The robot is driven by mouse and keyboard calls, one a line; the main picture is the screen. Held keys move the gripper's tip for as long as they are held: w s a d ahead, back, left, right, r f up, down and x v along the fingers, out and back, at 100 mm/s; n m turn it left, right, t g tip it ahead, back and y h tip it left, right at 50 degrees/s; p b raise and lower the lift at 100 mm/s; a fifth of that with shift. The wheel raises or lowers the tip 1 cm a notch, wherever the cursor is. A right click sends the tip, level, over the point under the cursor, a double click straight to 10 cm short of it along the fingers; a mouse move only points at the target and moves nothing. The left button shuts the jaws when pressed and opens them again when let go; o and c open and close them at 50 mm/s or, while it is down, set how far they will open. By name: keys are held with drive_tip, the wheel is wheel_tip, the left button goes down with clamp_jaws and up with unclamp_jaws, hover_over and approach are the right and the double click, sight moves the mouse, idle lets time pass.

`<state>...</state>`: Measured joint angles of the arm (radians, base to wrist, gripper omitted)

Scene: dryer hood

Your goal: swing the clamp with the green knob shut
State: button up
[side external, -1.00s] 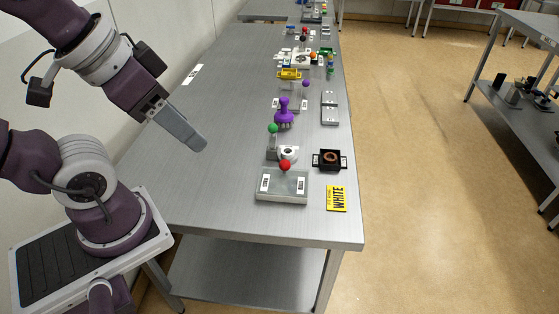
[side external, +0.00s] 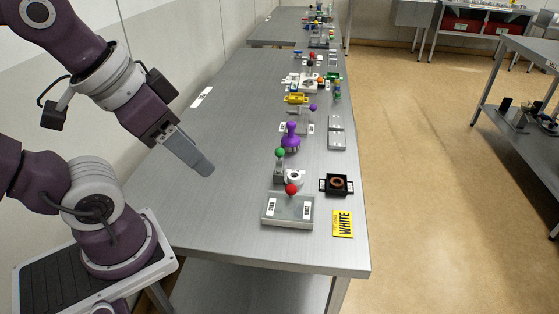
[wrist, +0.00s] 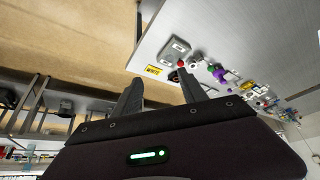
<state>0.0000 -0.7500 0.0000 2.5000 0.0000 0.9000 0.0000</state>
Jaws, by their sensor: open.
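The clamp's green knob (side external: 280,153) tops a small grey upright beside a white round part (side external: 294,177), behind the grey box with the red knob on the metal table. The green knob also shows small in the wrist view (wrist: 212,69). Whether the clamp's arm stands open or shut is too small to tell. My gripper (side external: 208,170) is in the air over the left part of the table, well left of the green knob, touching nothing. In the wrist view its two fingers (wrist: 160,92) stand apart with nothing between them.
A grey box (side external: 288,211) with a red knob (side external: 291,189) stands in front. A purple knobbed part (side external: 291,138) is behind the clamp. A black square fixture (side external: 337,185) and a yellow WHITE label (side external: 343,224) lie to the right. The table's left part is clear.

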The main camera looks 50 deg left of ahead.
drive_tip(key=m+g+y, duration=0.2)
drive_tip(key=m+g, duration=0.2)
drive_tip(key=m, duration=0.1)
hover_over(280, 149)
drive_tip(key=s+d, duration=0.1)
drive_tip(key=d, duration=0.1)
drive_tip(key=s+d+f+x, duration=0.1)
drive_tip(key=s+d+x, duration=0.15)
drive_tip(key=x, duration=1.35)
drive_tip(key=shift+m+g, duration=0.3)
drive_tip(key=shift+m, duration=0.1)
drive_tip(key=f, duration=0.3)
drive_tip(key=w+a+f, duration=0.1)
drive_tip(key=f, duration=0.5)
drive_tip(key=shift+w+a, duration=0.2)
drive_tip(key=shift+a, duration=0.15)
drive_tip(key=shift+r, duration=0.1)
clamp_jaws()
